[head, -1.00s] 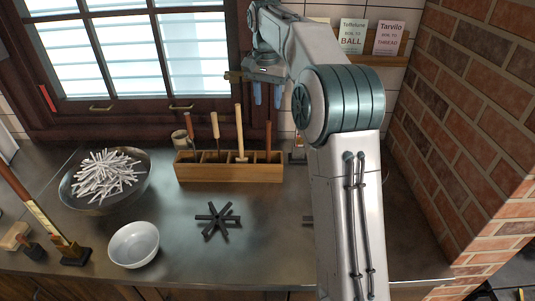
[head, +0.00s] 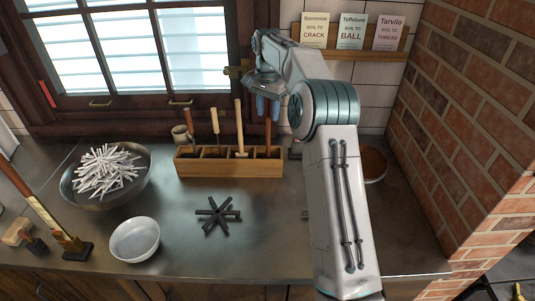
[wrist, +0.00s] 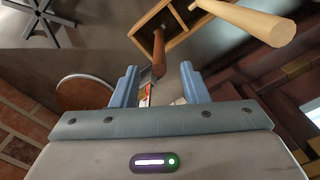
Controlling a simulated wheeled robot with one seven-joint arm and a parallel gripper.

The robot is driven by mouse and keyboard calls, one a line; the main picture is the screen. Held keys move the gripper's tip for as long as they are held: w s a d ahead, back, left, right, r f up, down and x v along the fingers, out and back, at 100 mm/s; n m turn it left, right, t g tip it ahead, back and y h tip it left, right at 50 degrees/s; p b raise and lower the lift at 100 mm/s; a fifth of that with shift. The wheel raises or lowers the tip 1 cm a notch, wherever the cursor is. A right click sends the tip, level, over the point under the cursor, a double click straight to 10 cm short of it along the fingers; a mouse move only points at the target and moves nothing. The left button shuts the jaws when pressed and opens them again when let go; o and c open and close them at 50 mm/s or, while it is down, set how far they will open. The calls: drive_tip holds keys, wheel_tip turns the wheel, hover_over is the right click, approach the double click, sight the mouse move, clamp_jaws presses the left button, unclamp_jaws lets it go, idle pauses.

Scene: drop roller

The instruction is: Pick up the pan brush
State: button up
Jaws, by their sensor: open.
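A wooden rack (head: 230,169) on the counter holds several upright handled tools, their lower ends hidden. I cannot tell for certain which is the pan brush. The rightmost tool has a reddish-brown handle (head: 268,133).
A pale mallet handle (head: 239,128) stands close left of my gripper. The window frame and card shelf (head: 343,54) are behind. A brown round dish (head: 373,164) lies right, by the brick wall. A black trivet (head: 218,215) and white bowl (head: 134,239) stand in front.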

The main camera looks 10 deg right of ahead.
sight(268, 126)
drive_tip(key=shift+f+p, duration=0.6)
drive_tip(key=shift+f, duration=2.45)
clamp_jaws()
